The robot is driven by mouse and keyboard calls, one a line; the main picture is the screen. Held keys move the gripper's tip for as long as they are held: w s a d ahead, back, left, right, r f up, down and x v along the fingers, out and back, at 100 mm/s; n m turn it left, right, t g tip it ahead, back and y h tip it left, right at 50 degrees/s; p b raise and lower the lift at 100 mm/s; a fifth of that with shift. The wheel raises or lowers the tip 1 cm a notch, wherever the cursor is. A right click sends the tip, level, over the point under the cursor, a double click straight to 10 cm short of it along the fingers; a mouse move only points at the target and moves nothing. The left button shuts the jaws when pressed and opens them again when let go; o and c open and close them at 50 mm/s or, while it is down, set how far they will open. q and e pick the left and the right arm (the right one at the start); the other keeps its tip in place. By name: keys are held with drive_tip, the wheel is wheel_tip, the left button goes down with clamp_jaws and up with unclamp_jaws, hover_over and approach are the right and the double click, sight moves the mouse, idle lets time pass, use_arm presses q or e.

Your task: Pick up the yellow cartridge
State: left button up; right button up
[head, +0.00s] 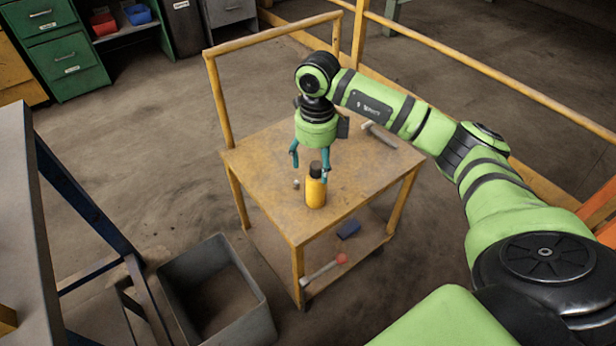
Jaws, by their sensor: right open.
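The yellow cartridge (315,192) stands upright on the top of the yellow cart (262,188). It has a black cap. My right gripper (310,165) points down over the cart, just behind the cartridge in the picture. Its teal fingers are spread apart with nothing seen between them, and the cartridge's cap overlaps the right finger in this view. I cannot tell whether that finger touches the cartridge. My left gripper is out of view.
A grey-handled tool (380,135) lies at the cart top's back right, and a small pale piece (296,184) lies left of the cartridge. The lower shelf holds a blue block (348,230) and a red-headed hammer (325,269). A grey bin (218,295) stands front left.

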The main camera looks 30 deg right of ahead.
sight(316, 180)
drive_tip(key=shift+s+f, duration=0.35)
drive_tip(key=shift+f, duration=0.45)
drive_tip(key=f, duration=0.4)
drive_tip(key=shift+w+f, duration=0.2)
drive_tip(key=shift+f, duration=0.1)
clamp_jaws()
